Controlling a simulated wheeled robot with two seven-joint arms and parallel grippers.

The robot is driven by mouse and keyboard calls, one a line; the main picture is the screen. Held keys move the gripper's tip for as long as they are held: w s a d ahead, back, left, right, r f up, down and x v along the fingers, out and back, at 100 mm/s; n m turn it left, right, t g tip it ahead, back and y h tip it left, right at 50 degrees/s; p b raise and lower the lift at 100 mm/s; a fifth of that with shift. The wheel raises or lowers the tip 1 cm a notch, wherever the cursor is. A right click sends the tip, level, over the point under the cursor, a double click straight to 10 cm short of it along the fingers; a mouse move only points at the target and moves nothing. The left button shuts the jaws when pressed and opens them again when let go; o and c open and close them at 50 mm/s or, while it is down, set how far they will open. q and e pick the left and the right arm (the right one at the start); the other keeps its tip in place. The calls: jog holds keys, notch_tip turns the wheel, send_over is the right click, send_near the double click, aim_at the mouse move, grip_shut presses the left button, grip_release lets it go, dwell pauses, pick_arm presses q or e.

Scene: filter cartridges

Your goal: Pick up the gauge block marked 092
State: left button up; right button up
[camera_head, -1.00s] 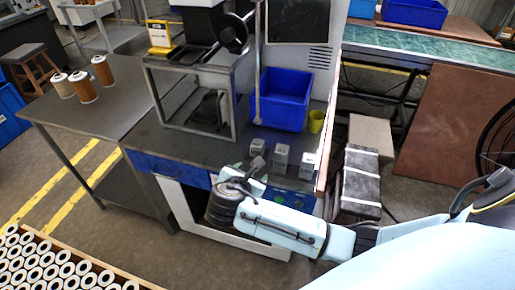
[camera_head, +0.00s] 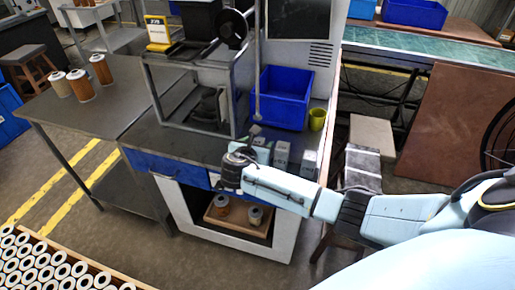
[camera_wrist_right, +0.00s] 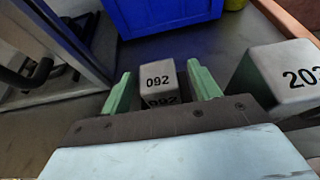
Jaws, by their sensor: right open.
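The gauge block marked 092 (camera_wrist_right: 157,76) is a grey block standing on the dark bench top in the right wrist view. My right gripper (camera_wrist_right: 160,88) is open, with one green finger on each side of this block. I cannot tell whether either finger touches it. In the head view my right arm comes in from the right, and its hand partly hides the leftmost block of the row. My left gripper is not in view.
A blue bin (camera_head: 284,97) stands behind the blocks, with a yellow cup (camera_head: 317,119) at its right. A metal frame (camera_head: 190,95) stands to the left on the bench. Another grey block (camera_head: 309,163) stands at the row's right end.

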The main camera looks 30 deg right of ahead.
jog(key=x, duration=0.2)
jog(key=shift+w+d+f, duration=0.15)
jog(key=shift+w+f, duration=0.05)
jog(key=c, duration=1.1)
jog(key=shift+c, duration=0.4)
jog(key=shift+r, duration=0.15)
